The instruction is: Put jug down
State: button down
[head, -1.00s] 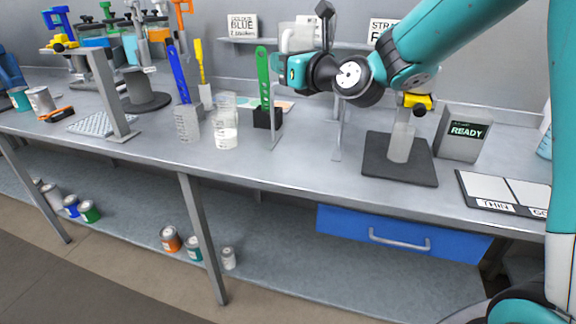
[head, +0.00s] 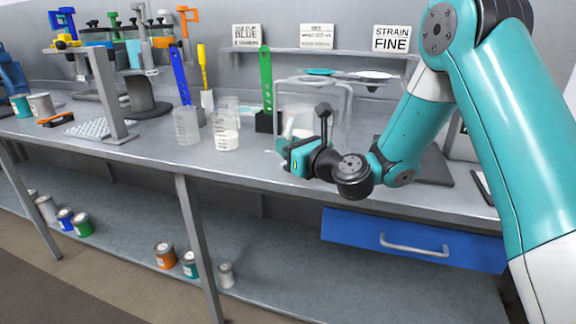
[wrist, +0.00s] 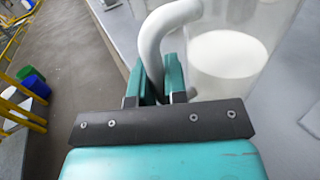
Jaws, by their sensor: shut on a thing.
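The jug (wrist: 262,55) is a clear vessel with a white handle and white contents low inside it. In the wrist view my gripper (wrist: 162,82) is shut on the handle, with the jug's body to the right of the fingers. In the head view my gripper (head: 290,150) is low over the front part of the bench (head: 250,172). The jug (head: 296,112) shows partly behind it, pale and upright. Its base is hidden by my gripper, so I cannot tell whether it touches the bench top.
Two clear beakers (head: 226,130) stand left of my gripper. A green strip (head: 266,85) stands upright in a black holder just behind. A metal rack (head: 345,88) with a teal and a white disc stands behind the jug. Bare bench top lies in front of the beakers.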

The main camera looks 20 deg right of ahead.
jog(key=shift+f+b, duration=0.55)
jog(key=shift+f, duration=0.95)
jog(key=shift+f, duration=0.15)
jog(key=c, duration=1.1)
grip_release()
jog(key=shift+c, duration=0.2)
jog(key=b+v, duration=1.1)
jog(key=v, duration=0.1)
jog(key=shift+b, duration=0.3)
